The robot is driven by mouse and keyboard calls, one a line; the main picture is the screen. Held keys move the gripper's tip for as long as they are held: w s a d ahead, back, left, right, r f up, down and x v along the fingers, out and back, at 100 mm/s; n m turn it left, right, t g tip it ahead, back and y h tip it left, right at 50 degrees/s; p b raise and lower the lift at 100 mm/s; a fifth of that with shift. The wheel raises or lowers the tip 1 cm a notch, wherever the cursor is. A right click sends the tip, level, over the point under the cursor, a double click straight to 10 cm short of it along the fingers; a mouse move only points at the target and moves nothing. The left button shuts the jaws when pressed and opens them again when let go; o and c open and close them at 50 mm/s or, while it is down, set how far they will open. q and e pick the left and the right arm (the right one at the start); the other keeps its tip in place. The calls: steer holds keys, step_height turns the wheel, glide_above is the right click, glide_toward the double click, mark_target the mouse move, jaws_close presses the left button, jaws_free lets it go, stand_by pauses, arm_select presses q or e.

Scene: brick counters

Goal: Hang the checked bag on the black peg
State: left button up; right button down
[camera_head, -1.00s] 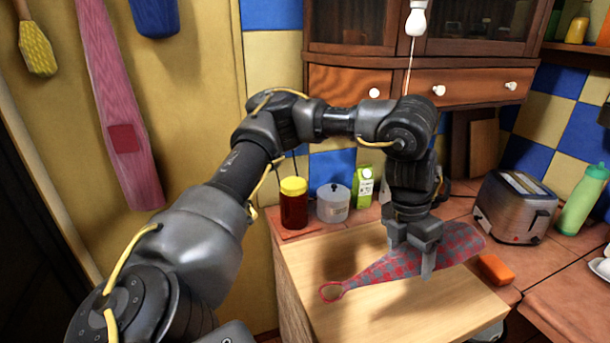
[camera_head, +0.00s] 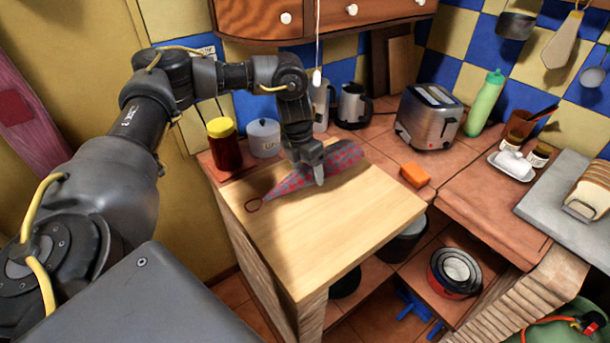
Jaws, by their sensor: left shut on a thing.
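The red and blue checked bag (camera_head: 345,155) lies over the pale wooden board at the back of the counter. Its reddish loop (camera_head: 254,204) is at the left end, near the board's left edge. My left gripper (camera_head: 318,174) points down and is shut on the middle of the bag, covering part of it. I cannot tell whether the bag is lifted off the board. I cannot make out the black peg in this view. My right gripper is not in view.
The wooden board (camera_head: 350,235) is otherwise bare in front. A red jar with yellow lid (camera_head: 224,148) and a lidded pot (camera_head: 264,137) stand behind left. An orange block (camera_head: 415,175) and a toaster (camera_head: 430,115) are to the right. A pink cloth (camera_head: 30,120) hangs at far left.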

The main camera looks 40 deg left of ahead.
mark_target(306, 178)
arm_select(q)
steer(key=shift+a+f, duration=0.25)
step_height(306, 178, down, 3)
steer(key=shift+w+a+r+p, duration=0.15)
steer(key=shift+r+p, duration=0.05)
steer(key=shift+p, duration=0.9)
steer(key=shift+f, duration=0.25)
steer(key=shift+f, duration=0.2)
steer(key=o, duration=1)
